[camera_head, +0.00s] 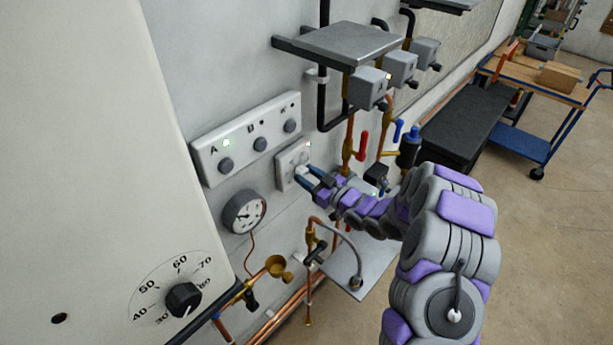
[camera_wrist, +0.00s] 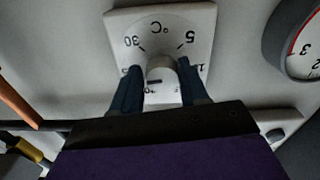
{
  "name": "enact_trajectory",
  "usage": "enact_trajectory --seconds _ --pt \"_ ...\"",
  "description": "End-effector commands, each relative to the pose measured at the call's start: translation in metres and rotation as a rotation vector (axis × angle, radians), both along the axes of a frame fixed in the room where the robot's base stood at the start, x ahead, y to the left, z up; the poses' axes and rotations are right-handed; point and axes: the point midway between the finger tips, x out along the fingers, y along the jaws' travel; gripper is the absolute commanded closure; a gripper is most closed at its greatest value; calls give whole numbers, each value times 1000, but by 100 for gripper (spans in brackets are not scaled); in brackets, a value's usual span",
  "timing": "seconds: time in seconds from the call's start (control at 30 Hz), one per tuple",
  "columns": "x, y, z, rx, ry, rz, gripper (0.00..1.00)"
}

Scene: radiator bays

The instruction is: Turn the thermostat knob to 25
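The fingers hide part of the scale, and the knob's setting is unclear. The gripper (camera_head: 303,175) also shows at the plate in the head view.
A round gauge (camera_head: 244,212) is left of the thermostat, below the panel (camera_head: 246,137) of buttons. A larger black dial (camera_head: 183,299) sits on the white boiler casing. Pipes, a red-handled valve (camera_head: 362,145) and a metal shelf (camera_head: 345,45) surround my arm.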

Motion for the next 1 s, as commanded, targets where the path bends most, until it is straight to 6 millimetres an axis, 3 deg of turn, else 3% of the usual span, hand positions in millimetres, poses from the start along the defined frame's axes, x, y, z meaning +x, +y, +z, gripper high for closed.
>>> enact_trajectory --seconds 0.33,1.0 --pt "2 4 -1 -4 -1 -5 91" --pt "4 5 1 -33 -42 -5 91"
